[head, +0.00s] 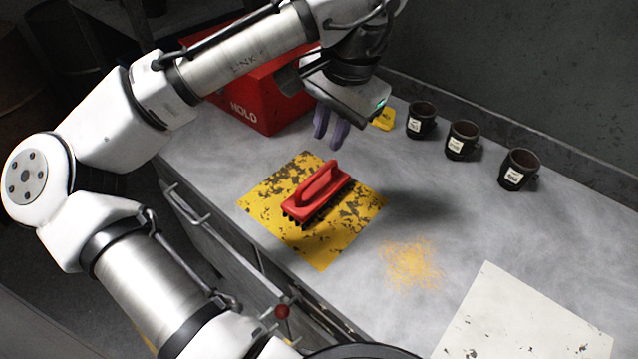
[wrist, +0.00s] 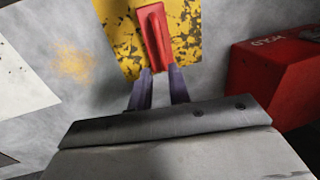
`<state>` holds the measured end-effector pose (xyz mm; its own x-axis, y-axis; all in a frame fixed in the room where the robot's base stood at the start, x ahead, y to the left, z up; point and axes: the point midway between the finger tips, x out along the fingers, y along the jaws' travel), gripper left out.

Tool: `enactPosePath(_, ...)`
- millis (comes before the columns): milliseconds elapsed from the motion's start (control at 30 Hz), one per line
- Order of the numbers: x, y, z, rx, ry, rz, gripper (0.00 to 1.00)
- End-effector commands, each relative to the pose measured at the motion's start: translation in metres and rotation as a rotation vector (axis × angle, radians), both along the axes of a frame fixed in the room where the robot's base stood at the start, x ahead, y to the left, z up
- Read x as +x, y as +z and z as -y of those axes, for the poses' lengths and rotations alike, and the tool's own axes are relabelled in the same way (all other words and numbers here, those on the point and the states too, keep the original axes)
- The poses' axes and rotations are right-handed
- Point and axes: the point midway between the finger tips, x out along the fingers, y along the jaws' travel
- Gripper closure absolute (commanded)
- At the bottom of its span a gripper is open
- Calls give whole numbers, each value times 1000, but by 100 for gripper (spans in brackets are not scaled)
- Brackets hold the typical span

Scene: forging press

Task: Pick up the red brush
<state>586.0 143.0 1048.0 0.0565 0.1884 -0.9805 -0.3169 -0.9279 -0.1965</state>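The red brush (head: 318,191) has a raised handle and dark bristles. It lies bristles down on a worn yellow mat (head: 325,250) on the grey counter. It also shows in the wrist view (wrist: 155,38), beyond my fingertips. My gripper (head: 330,140) hangs above the counter, behind the brush in the head view, with its two purple fingers pointing down. In the wrist view the fingers (wrist: 160,82) stand apart with nothing held between them. The gripper appears clear of the brush.
A red box marked HOLD (head: 262,98) stands behind the mat, close to my arm. Several dark labelled mugs (head: 462,140) line the back wall, near a small yellow item (head: 384,119). Orange crumbs (head: 411,263) and a white sheet (head: 520,320) lie to the right.

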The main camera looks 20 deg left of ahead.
Motion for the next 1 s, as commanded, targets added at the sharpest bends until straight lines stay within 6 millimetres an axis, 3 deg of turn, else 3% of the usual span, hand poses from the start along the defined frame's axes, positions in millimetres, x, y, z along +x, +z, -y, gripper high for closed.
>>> enactPosePath(100,1,-26,-4,-6,-2,0,81)
enactPosePath(300,3,-56,-10,-2,-2,4,81)
enactPosePath(533,3,-72,-15,-2,-2,4,81)
enactPosePath(800,1,-109,-25,-4,-4,4,81)
enactPosePath(1000,2,-115,-26,-4,-5,7,81)
